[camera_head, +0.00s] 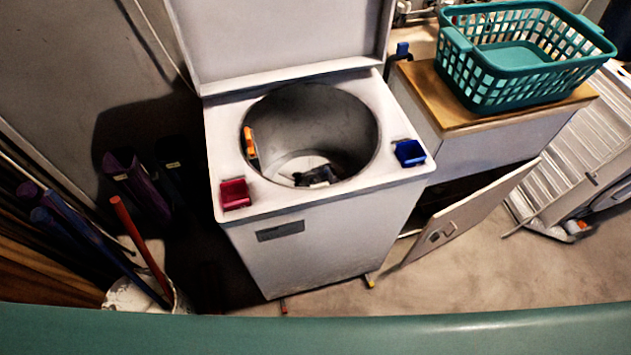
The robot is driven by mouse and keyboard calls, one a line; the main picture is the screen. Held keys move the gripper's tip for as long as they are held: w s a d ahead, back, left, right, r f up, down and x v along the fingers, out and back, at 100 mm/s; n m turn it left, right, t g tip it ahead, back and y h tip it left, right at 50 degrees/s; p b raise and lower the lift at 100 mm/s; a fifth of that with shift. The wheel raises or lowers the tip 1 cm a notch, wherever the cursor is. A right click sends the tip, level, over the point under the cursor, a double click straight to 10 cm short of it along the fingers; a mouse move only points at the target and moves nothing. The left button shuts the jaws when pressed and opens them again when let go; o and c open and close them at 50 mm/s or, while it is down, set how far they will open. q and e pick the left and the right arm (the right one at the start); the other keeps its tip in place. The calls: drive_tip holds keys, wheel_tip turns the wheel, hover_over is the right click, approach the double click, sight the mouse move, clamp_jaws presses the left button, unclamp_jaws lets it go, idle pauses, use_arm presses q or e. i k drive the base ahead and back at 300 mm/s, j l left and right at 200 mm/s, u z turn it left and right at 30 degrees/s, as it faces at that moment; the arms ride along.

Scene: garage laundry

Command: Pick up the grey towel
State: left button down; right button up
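No grey towel can be made out for certain. The white top-loading washer (325,245) stands in the middle with its lid (275,35) raised. Its round grey drum (330,115) is open. A small dark item (318,176) lies low in the drum, next to a whitish patch; I cannot tell whether either is cloth. An orange item (251,143) is at the drum's left wall. Neither of my grippers is in view.
A red tray (235,194) and a blue tray (410,153) sit at the washer's front corners. A teal basket (520,88) stands on a wood-topped cabinet (450,110) with its door (465,215) open. A bucket (140,295) with poles stands left. Floor at lower right is clear.

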sight(322, 175)
drive_tip(key=i+l+u, duration=0.1)
drive_tip(key=l+u, duration=0.8)
drive_tip(key=l, duration=0.2)
